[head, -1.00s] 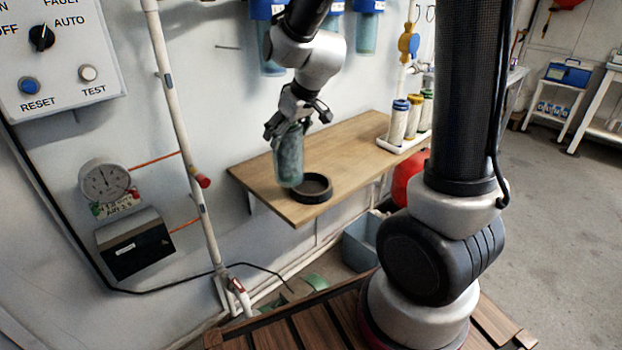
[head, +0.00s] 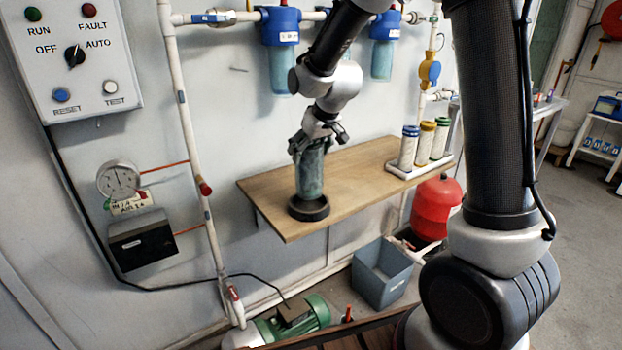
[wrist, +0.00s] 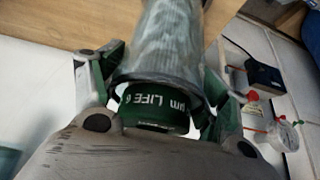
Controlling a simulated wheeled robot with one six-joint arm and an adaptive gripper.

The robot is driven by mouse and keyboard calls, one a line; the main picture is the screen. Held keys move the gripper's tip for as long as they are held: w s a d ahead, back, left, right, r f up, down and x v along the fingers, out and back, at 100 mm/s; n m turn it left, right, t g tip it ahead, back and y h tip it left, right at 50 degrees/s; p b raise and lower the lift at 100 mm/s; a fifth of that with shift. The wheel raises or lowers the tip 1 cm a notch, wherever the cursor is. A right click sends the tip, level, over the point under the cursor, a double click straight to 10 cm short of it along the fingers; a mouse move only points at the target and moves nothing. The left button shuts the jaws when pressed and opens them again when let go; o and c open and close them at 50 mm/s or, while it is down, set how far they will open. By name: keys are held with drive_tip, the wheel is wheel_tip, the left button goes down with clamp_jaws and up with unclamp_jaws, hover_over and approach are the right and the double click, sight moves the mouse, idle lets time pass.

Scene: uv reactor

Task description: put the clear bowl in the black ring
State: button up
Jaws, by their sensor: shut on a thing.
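The clear bowl (head: 310,176) is a tall, bluish, see-through cylinder, upright over the wooden shelf. My gripper (head: 316,142) is shut on its upper end from above. The black ring (head: 309,209) lies on the shelf near its front left part, and the bowl's lower end meets it, appearing inside its rim. Whether the bowl rests on the bottom cannot be told. In the wrist view the bowl (wrist: 168,50) runs away between the fingers, with a green part lettered "LIFE" at its near end. The ring is not visible in the wrist view.
The wooden shelf (head: 355,170) is clear around the ring. A white tray (head: 420,168) with several filter cartridges stands at its right end. Blue filter housings (head: 280,28) hang on the wall above. A white pipe (head: 188,120) runs down at the left.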

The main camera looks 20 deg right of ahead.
sight(309, 166)
drive_tip(key=shift+f, duration=2.65)
drive_tip(key=o, duration=1.6)
drive_tip(key=shift+f, duration=0.15)
